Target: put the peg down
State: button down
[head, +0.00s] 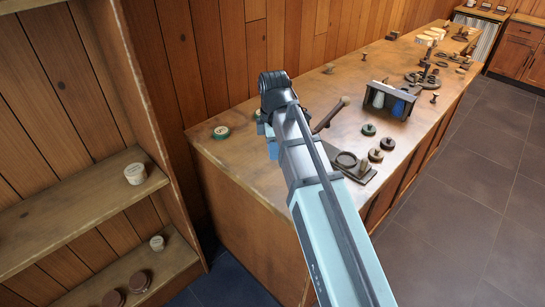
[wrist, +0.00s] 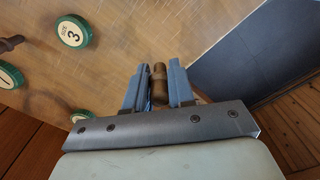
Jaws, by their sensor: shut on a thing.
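The peg (wrist: 159,82) is a brown turned wooden piece. In the wrist view it stands between the two blue fingers of my gripper (wrist: 159,75), which are shut on it. The wooden counter top lies below; I cannot tell whether the peg touches it. In the head view my gripper (head: 265,134) is over the near left end of the counter (head: 225,158), and the peg is not clearly visible there, with my arm in front.
The counter edge and dark floor (wrist: 255,50) are to the right in the wrist view. A dark holder (head: 390,101) and several small pieces stand further along the counter.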

jog(key=shift+r, duration=0.65)
jog(key=shift+s+a, duration=0.1)
jog(key=shift+a, duration=0.2)
jog(key=s+a+f+n, duration=0.1)
jog(key=s+a, duration=0.1)
jog(key=a, duration=0.5)
jog(key=s+a+f+n, duration=0.1)
jog(key=s+a+n, duration=0.15)
jog(key=a, duration=0.55)
jog(key=n, duration=0.4)
send_near(95, 202)
jog(key=shift+f, duration=3.05)
